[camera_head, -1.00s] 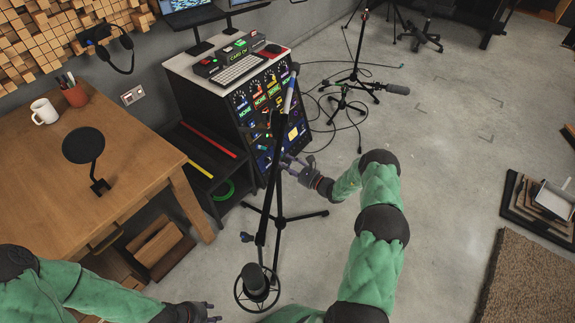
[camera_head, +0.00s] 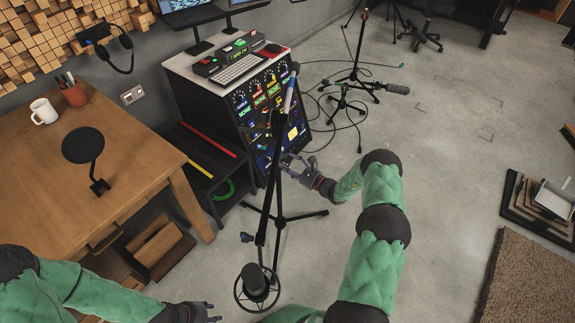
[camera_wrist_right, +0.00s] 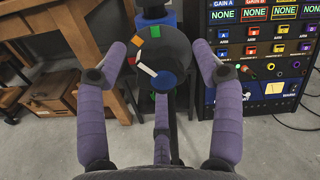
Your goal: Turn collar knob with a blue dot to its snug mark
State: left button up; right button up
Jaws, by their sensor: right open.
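In the right wrist view a dark round collar knob (camera_wrist_right: 172,58) carries a blue dot (camera_wrist_right: 165,83) and a white pointer bar (camera_wrist_right: 148,71). Orange and green marks show around its rim. It sits on the black microphone stand (camera_head: 273,175). My right gripper (camera_wrist_right: 164,60) is open, with one purple finger on each side of the knob and visible gaps beside it. In the head view my right gripper (camera_head: 296,162) is at the stand's pole, and the knob is too small to make out. My left gripper (camera_head: 212,311) is open and empty at the bottom edge.
A console (camera_head: 262,118) with lit panels stands just behind the stand. A wooden table (camera_head: 130,165) with a round black pop filter (camera_head: 83,145) is at left. A microphone (camera_head: 254,279) hangs low on the stand.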

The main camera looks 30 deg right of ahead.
jog(key=v, duration=1.1)
jog(key=shift+s, duration=0.2)
